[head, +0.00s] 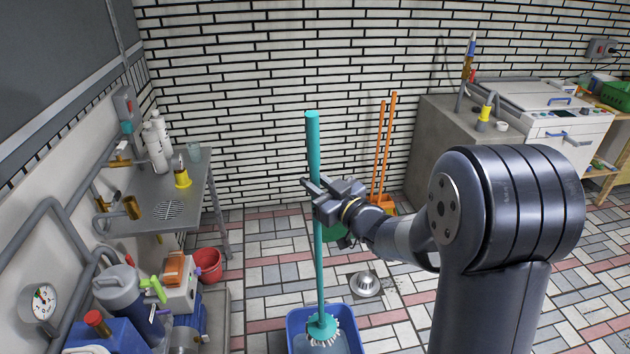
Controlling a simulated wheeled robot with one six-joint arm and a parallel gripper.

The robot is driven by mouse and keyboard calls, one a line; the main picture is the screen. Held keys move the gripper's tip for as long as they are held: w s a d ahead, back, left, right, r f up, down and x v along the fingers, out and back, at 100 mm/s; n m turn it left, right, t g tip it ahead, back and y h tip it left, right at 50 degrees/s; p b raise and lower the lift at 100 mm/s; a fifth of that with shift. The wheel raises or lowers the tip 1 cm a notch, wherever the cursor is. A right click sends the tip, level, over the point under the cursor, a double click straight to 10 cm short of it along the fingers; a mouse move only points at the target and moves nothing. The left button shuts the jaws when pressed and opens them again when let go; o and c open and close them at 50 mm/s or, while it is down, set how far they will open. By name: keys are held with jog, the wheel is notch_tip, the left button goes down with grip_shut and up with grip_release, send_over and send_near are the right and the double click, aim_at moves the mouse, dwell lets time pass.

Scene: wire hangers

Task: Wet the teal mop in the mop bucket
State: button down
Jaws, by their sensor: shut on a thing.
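The teal mop (318,265) stands nearly upright, its handle rising past my gripper and its round head with pale strands at the bottom. My gripper (318,194) is shut on the mop's handle, at about the middle of its length. The blue mop bucket (295,327) is on the floor at the bottom of the head view, cut off by the frame edge. The mop head shows within the bucket's rim. I cannot tell how deep it is or whether it touches the water.
A metal sink counter (150,215) with bottles stands at the left. A red bucket (207,264) and cleaning gear lie below it. Two orange handles (385,140) lean on the back wall. A silver dome (366,284) sits on the tiled floor right of the bucket.

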notch_tip(320, 180, down, 24)
jog(key=b, duration=2.2)
jog(key=shift+f, duration=0.3)
jog(key=shift+f+b, duration=0.35)
jog(key=shift+b, duration=0.15)
jog(key=shift+f+b, duration=0.85)
jog(key=shift+r, duration=0.15)
dwell(0.7)
